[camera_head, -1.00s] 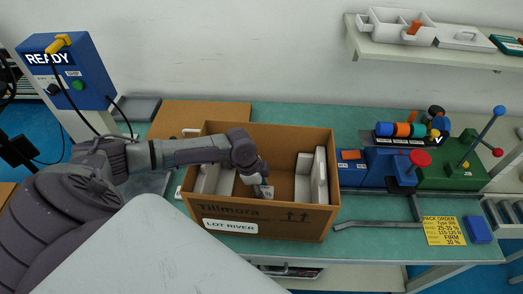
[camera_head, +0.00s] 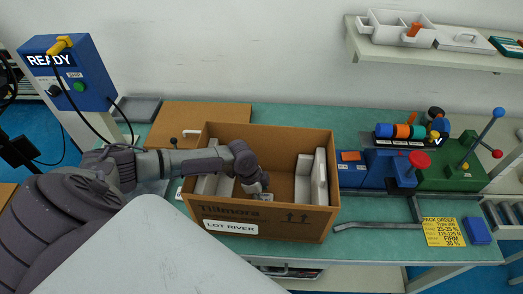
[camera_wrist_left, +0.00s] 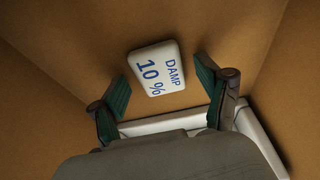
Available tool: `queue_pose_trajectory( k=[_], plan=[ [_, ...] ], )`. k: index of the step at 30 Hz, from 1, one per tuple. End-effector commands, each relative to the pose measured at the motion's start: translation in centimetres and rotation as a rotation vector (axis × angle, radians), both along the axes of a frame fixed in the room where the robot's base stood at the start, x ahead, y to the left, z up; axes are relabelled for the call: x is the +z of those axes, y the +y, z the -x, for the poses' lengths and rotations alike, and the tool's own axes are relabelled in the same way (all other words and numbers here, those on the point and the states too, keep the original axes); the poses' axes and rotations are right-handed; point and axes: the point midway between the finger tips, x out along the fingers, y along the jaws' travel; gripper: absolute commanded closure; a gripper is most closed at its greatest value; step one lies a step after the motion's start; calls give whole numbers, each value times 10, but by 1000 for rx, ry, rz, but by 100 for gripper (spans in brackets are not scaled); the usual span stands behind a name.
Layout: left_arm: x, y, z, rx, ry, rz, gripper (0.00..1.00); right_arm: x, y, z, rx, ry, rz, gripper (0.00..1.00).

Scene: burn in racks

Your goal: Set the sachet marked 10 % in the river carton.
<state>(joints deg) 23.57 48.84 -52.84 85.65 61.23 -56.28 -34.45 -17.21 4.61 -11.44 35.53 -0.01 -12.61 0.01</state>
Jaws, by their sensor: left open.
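The river carton (camera_head: 283,226) is an open brown box on the green table, with a "LOT RIVER" label on its front. My left gripper (camera_head: 264,192) reaches down into it from the left. In the left wrist view, the white sachet (camera_wrist_left: 157,68) marked "DAMP 10 %" lies against brown cardboard inside the carton. My left gripper (camera_wrist_left: 163,72) is open there, with one finger on each side of the sachet and gaps visible. In the head view the sachet is hard to make out. My right gripper is not in view.
White foam pieces (camera_head: 319,178) stand inside the carton at its right. A blue and green machine (camera_head: 390,165) stands to the right, a yellow order card (camera_head: 442,231) near the front. A blue "READY" box (camera_head: 70,80) stands at the left. A shelf (camera_head: 430,50) hangs at upper right.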

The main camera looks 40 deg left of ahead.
Motion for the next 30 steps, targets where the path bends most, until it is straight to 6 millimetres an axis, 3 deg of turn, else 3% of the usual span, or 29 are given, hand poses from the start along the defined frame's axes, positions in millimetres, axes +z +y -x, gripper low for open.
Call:
queue_pose_trajectory(
  k=[8, 21, 30],
  plan=[
    [12, 3, 0, 1, -3, -1, 24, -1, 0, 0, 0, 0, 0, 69],
    [96, 24, 13, -1, -3, -2, 24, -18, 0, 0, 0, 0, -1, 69],
    [119, 28, 15, 0, -1, 0, 24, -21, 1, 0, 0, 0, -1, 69]
  ],
)
